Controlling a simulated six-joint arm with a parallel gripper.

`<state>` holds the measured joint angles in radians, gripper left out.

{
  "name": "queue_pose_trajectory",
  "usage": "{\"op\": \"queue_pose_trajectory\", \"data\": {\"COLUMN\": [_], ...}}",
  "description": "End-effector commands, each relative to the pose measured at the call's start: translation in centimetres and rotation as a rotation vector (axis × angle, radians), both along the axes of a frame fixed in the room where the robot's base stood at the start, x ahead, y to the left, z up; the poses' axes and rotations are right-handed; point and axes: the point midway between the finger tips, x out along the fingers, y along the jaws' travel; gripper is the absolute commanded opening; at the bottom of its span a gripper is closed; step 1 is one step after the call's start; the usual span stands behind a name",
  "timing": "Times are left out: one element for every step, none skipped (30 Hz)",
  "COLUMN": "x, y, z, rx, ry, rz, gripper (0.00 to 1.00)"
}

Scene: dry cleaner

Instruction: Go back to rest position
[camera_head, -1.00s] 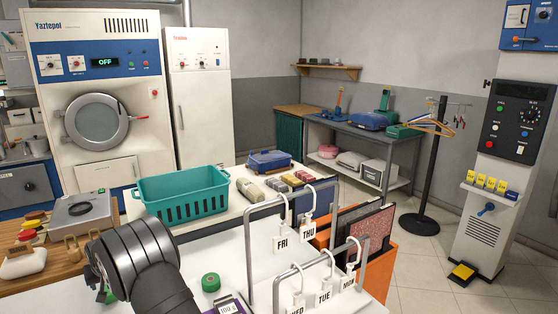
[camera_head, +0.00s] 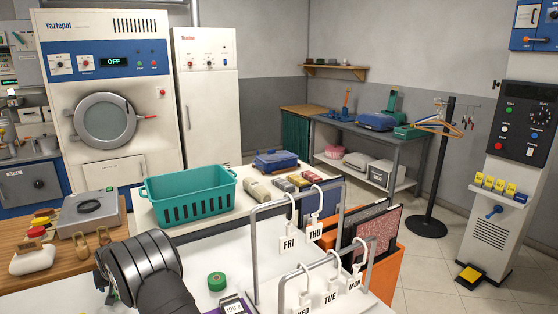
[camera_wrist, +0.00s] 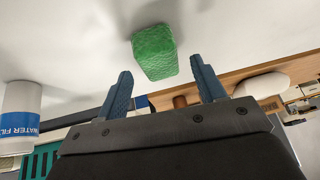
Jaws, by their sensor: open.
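My gripper (camera_wrist: 160,88) shows in the wrist view with its two blue fingers spread apart. Nothing is between the fingertips. A green block with a rough surface (camera_wrist: 154,52) lies on the white surface just past the fingertips, apart from them. In the head view my dark arm is at the lower left over the white table (camera_head: 190,262), and it hides most of my gripper and the green block.
A teal basket (camera_head: 190,197) stands on the white table behind my arm. A metal rack with day tags (camera_head: 288,243) stands to the right, close to a green tape roll (camera_head: 216,281). Wooden-handled brushes (camera_head: 80,250) and a white lump (camera_head: 34,262) lie on the wooden board at left.

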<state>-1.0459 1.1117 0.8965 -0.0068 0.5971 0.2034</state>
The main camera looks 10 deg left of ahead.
Motion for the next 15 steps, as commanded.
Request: {"op": "queue_pose_trajectory", "data": {"x": [0.2,0.3,0.4,0.4,0.4,0.4,0.4,0.4,0.4,0.7,1.0,1.4,1.6,1.8,2.1], "y": [0.3,0.5,0.6,0.7,0.6,0.6,0.6,0.6,0.6,0.0,-0.6,-1.2,-1.7,-2.1,-2.8], "z": [-0.8,-1.3,-1.5,-0.2,0.5,1.3,1.9,2.5,3.3,3.6,3.8,4.2,4.5,4.8,5.3], "rx": [-0.001,-0.002,0.0,0.004,0.004,0.004,0.004,0.003,0.004,0.001,0.0,0.001,0.001,0.001,0.001], "ry": [0.001,0.001,0.0,-0.003,-0.002,-0.003,-0.003,-0.001,-0.002,-0.001,-0.001,0.0,0.0,0.0,0.0], "rz": [0.0,0.0,0.0,0.0,0.0,0.0,0.0,0.0,0.0,-0.002,-0.004,-0.003,-0.004,-0.004,-0.003], "gripper": [0.63,0.63,0.63,0.63,0.63,0.63,0.63,0.63,0.63,0.63,0.63,0.63,0.63,0.63,0.63]}}
